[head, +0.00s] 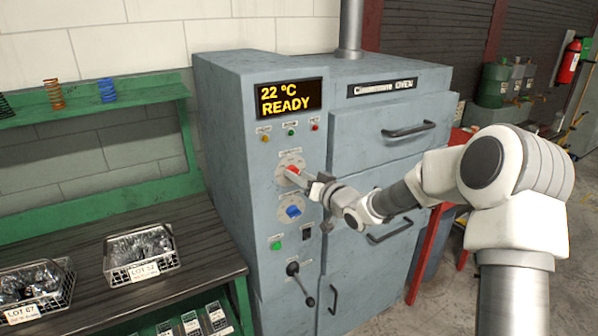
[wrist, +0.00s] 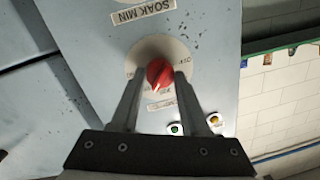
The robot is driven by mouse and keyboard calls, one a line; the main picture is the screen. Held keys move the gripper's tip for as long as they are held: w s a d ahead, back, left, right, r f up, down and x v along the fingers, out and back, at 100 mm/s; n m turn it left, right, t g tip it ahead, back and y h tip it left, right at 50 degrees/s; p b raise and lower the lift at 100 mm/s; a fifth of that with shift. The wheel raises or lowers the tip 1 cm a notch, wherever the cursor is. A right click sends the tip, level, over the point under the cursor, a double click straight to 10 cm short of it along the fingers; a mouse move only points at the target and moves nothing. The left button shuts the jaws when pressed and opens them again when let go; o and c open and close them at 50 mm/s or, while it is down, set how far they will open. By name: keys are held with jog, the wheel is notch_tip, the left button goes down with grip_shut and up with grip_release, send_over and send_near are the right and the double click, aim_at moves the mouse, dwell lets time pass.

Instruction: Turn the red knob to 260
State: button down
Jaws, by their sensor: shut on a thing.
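The red knob (head: 292,171) sits on a round pale dial on the grey oven's control panel, below the display. In the wrist view the red knob (wrist: 160,74) shows between my two fingers, with a pale pointer mark on its face. My gripper (head: 302,176) is shut on the knob, one finger on each side; it also shows in the wrist view (wrist: 158,82). The dial (wrist: 178,50) is partly hidden by the fingers, and its numbers are too small to read. The display (head: 288,98) reads 22 °C READY.
A blue knob (head: 293,211) is just below the red one. A green button (head: 276,245) and a black lever (head: 300,283) are lower on the panel. A green-framed bench (head: 200,235) with wire baskets stands at the left. Oven door handles (head: 408,130) project at the right.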

jog(key=shift+m, duration=0.5)
jog(key=shift+c, duration=2)
grip_release()
jog(key=shift+s+d, duration=0.1)
jog(key=v, duration=1.7)
jog(key=shift+d, duration=0.2)
jog(key=shift+f, duration=0.15)
